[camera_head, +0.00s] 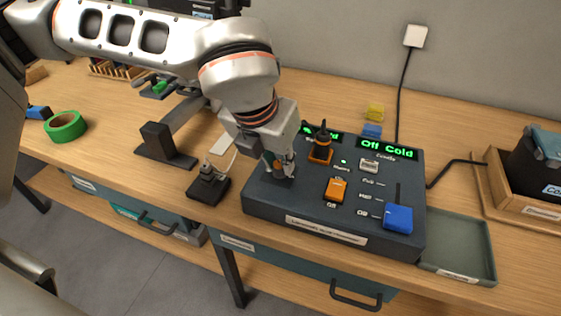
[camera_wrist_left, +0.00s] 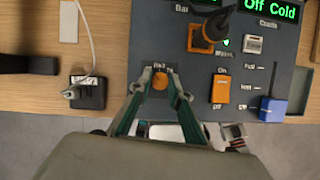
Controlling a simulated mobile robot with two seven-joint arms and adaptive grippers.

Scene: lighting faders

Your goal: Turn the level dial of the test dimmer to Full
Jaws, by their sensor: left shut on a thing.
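The test dimmer is a dark blue-grey console (camera_head: 258,194) with a sloped top at the table's front edge. My left gripper (camera_head: 281,170) reaches down over its left part. In the left wrist view the fingers (camera_wrist_left: 158,92) close around a small round orange dial (camera_wrist_left: 160,81), which I take to be the level dial. A small white label above it is too blurred to read surely, and any pointer on it is hidden. The right display (camera_head: 387,150) reads "Off Cold". The left display (camera_head: 308,130) is partly hidden in the head view. My right gripper is not in view.
The console also carries a black-and-orange lever (camera_head: 321,148), an orange rocker switch (camera_head: 335,190) and a blue slider (camera_head: 398,218). A black block with a cable (camera_head: 209,186) stands left of it. A grey-green tray (camera_head: 468,247) lies to the right. Green tape (camera_head: 65,127) lies far left.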

